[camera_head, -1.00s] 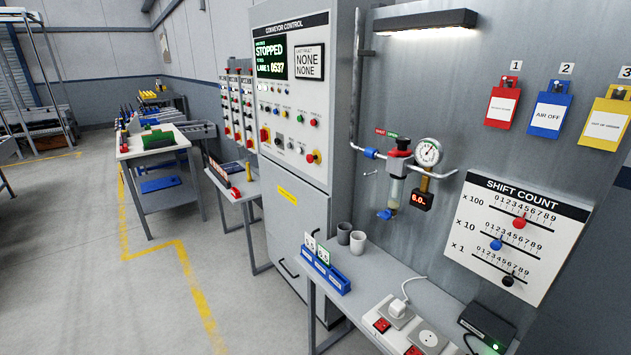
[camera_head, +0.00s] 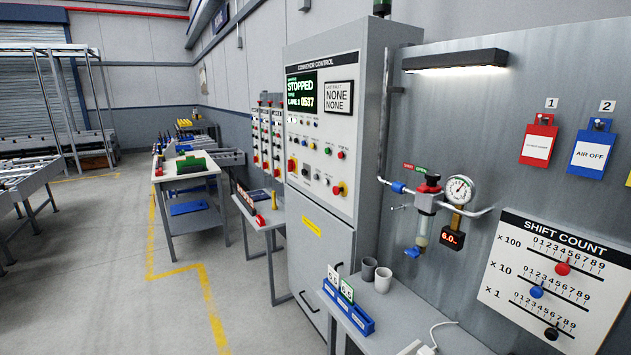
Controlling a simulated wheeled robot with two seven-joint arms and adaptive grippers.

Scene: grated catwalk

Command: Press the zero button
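No button marked zero can be made out in the head view; small labels are too fine to read. The grey conveyor control cabinet (camera_head: 348,150) carries a screen (camera_head: 302,92) reading STOPPED and several small coloured buttons (camera_head: 328,151). A round gauge (camera_head: 460,189) and a small dark box with a red digital readout (camera_head: 452,239) of about 6.0 are on the wall piping to its right. Neither of my grippers is in view.
A bench (camera_head: 398,309) below the piping holds two cups (camera_head: 384,280) and a blue card rack (camera_head: 348,308). A shift count board (camera_head: 548,281) hangs at right. Worktables (camera_head: 187,184) stand further left. The floor at left is open, with yellow lines.

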